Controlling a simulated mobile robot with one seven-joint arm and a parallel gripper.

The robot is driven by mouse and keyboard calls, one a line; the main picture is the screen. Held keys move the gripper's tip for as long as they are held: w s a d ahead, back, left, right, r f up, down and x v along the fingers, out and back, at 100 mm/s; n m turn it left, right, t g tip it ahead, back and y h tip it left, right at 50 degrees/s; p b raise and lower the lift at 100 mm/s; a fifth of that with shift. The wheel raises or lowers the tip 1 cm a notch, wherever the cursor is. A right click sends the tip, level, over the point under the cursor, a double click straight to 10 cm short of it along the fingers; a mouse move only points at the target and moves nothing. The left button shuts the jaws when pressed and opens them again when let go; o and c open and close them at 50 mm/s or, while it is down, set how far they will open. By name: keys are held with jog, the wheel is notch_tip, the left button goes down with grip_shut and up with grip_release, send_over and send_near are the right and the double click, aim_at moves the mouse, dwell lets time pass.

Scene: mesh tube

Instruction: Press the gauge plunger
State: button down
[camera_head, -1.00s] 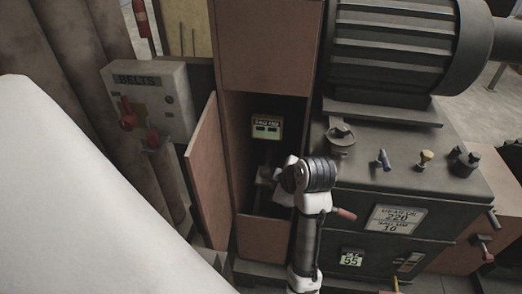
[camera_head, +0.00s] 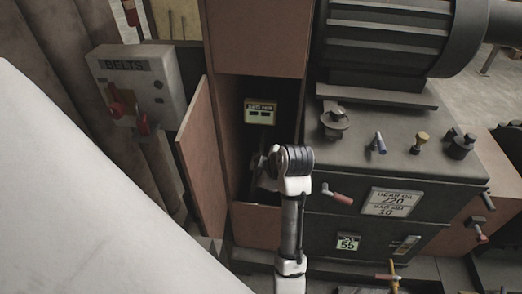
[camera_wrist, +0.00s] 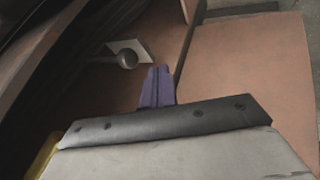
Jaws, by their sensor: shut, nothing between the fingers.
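A gauge with a pale yellow-green face and two dark windows (camera_head: 261,112) hangs inside the open cabinet in the head view. Its label seems to begin with "SAG" but is blurred. No plunger shows clearly on it. My gripper (camera_head: 258,168) is partly in the dark cabinet opening, below the gauge and mostly hidden by shadow and my wrist. In the wrist view my purple fingers (camera_wrist: 158,84) are shut together and empty. A round grey knob on a pale square plate (camera_wrist: 127,59) lies just left of the fingertips and appears apart from them; I cannot tell whether it is the plunger.
The cabinet's open door (camera_head: 203,170) stands left of my arm. The grey machine housing (camera_head: 410,165), with levers and a red-handled lever (camera_head: 337,194), stands close on the right. A "BELTS" box (camera_head: 140,88) with red handles is at left.

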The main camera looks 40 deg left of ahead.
jog(key=w+a+f+p, duration=0.2)
jog(key=w+a+f, duration=0.1)
jog(key=w+a, duration=0.1)
jog(key=shift+w+a, duration=0.1)
dwell(0.4)
jog(key=shift+w+a+r, duration=0.1)
jog(key=shift+w+a, duration=0.4)
jog(key=shift+w, duration=0.35)
